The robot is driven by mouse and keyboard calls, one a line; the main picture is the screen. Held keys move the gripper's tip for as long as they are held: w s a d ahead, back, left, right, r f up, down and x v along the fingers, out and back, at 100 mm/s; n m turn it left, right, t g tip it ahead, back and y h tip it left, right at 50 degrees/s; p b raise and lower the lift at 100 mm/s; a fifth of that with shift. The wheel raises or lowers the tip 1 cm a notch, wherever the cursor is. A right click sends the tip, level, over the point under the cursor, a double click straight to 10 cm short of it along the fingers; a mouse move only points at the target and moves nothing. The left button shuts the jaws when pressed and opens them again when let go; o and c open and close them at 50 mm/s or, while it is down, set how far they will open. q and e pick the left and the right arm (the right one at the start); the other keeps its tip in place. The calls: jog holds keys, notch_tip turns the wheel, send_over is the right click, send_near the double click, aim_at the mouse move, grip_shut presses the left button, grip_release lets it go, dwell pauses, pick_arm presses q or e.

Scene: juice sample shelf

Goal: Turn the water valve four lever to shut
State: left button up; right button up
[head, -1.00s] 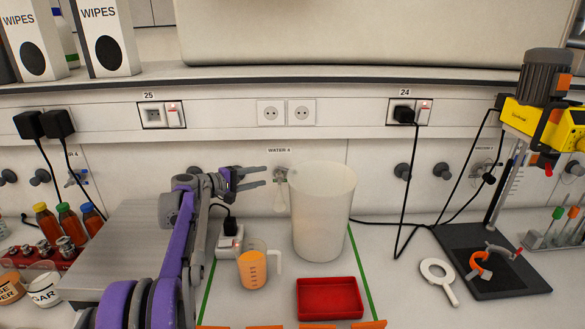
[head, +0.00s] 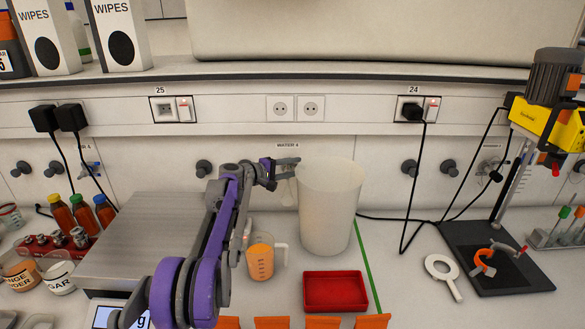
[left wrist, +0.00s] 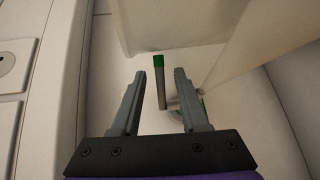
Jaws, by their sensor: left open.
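The water 4 valve is on the wall panel under the "WATER 4" label (head: 288,146), left of a tall translucent container (head: 330,212). In the head view my left gripper (head: 286,168) is in front of the valve and hides most of it. In the left wrist view the open left gripper (left wrist: 157,76) has a slim grey bar with a green end (left wrist: 159,80) between its two fingers. It looks like part of the valve, with gaps on both sides; I cannot tell whether it is the lever. My right gripper is not in view.
An orange-filled jug (head: 260,260) and a red tray (head: 335,291) stand on the bench below. A metal box (head: 150,235) lies under my left arm. The tall container is close to the gripper's right side.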

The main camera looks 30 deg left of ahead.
pick_arm(q)
grip_shut()
dwell(1.3)
